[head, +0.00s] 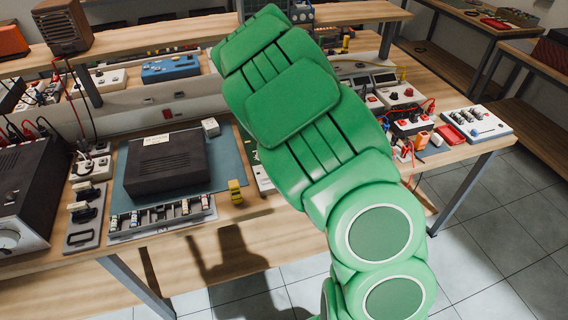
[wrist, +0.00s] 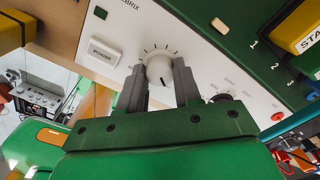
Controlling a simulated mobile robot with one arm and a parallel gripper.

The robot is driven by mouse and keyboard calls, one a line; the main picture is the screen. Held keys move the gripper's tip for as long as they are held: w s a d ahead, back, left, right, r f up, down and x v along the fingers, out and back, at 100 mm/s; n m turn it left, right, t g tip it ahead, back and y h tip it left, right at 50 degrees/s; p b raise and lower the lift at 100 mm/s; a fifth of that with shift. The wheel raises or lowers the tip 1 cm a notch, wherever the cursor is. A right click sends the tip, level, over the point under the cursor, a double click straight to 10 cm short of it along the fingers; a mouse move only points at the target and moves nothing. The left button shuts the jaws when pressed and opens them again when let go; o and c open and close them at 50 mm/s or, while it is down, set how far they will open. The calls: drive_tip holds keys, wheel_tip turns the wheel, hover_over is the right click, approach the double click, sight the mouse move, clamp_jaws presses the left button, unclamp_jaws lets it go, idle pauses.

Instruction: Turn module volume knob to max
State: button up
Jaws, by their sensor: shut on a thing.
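The white volume knob (wrist: 159,68) sits on the module's white front panel (wrist: 215,75) in the wrist view, with dark tick marks fanned around its upper side. My gripper (wrist: 160,72) has one dark finger on each side of the knob and is shut on it. A small dark mark shows low on the knob, but I cannot tell its exact setting. A white POWER button (wrist: 104,52) is to the left of the knob. In the head view my green arm hides the knob and the gripper.
In the head view a black box (head: 165,162) sits on a mat, and a control board (head: 476,125) stands at the bench's right end.

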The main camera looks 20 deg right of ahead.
drive_tip(key=shift+m, duration=0.8)
drive_tip(key=o, duration=1)
drive_tip(key=shift+o, duration=0.2)
wheel_tip(320, 180, up, 6)
drive_tip(key=shift+w+r, duration=0.1)
drive_tip(key=shift+r, duration=0.75)
